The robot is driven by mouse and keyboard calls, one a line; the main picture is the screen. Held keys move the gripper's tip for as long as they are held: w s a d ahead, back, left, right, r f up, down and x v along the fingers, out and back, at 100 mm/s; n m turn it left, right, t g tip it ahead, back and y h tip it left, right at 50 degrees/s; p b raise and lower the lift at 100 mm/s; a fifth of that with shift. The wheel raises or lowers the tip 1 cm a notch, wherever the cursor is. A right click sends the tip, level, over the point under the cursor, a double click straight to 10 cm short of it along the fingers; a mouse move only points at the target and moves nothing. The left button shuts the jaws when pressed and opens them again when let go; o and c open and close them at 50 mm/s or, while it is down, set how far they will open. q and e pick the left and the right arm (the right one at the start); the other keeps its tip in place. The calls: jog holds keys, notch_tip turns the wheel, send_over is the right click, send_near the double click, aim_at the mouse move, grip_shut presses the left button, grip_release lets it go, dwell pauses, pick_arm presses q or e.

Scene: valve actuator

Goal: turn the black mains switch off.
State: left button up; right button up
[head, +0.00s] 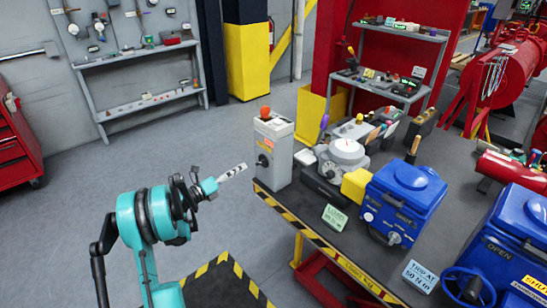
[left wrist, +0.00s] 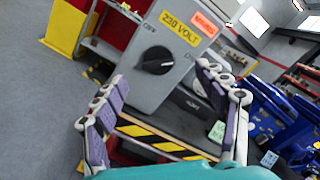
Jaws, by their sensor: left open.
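The black mains switch (head: 263,160) is a round knob on the front of a grey box (head: 277,170) at the table's left end. In the left wrist view the knob (left wrist: 157,60) sits below a yellow "230 VOLT" label (left wrist: 180,28). Its raised grip bar looks roughly sideways in that picture; the small lettering around it is hard to read. My left gripper (head: 240,168) points at the box, a little left of the knob and apart from it. In the left wrist view my left gripper (left wrist: 163,97) is open and empty, with the knob beyond its fingers. My right gripper is not seen.
An orange button (head: 265,113) tops the box. A round grey dial device (head: 343,152), a yellow block (head: 355,185) and a blue actuator (head: 403,200) stand to its right. The table has a yellow-black striped edge (head: 320,243).

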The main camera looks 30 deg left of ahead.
aim_at(259, 164)
pick_arm(q)
jog(key=shift+m+g, duration=0.3)
jog(key=shift+m, duration=0.1)
jog(key=x, duration=0.2)
jog(key=f+b+x, duration=0.1)
jog(key=x, duration=0.4)
jog(key=shift+s+d+f+b, duration=0.1)
jog(key=shift+d+f+b, duration=0.15)
jog(key=shift+f+b, duration=0.05)
jog(key=shift+w+d+r, duration=0.1)
jog(key=shift+w+d, duration=0.1)
jog(key=shift+w, duration=0.25)
jog(key=c, duration=1.1)
jog(key=shift+c, duration=0.2)
